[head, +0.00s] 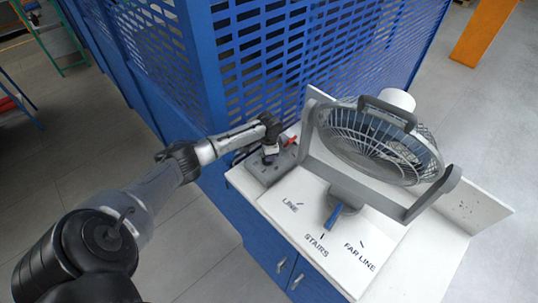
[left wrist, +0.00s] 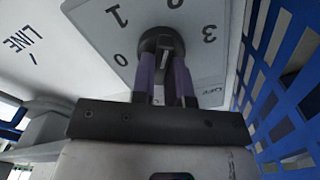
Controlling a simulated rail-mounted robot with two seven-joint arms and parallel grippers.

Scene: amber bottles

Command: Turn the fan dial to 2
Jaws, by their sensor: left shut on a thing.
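The fan dial (left wrist: 160,38) is a dark round knob on a light panel (left wrist: 100,35) in the left wrist view. The panel carries the marks 0, 1, 3 and OFF; a mark between 1 and 3 is cut off at the top edge. My left gripper (left wrist: 164,70) is shut on the dial, one finger on each side. The knob's pointing direction is hard to tell. In the head view my left gripper (head: 270,150) is at the grey control box (head: 262,173), hiding the dial. The fan (head: 378,145) stands to the right. My right gripper is not in view.
The white board (head: 290,218) under the fan reads LINE, STAIRS and FAR LINE, with a blue pointer (head: 333,216) near STAIRS. A red piece (head: 291,140) sits by the control box. A blue perforated panel (head: 300,50) rises close behind.

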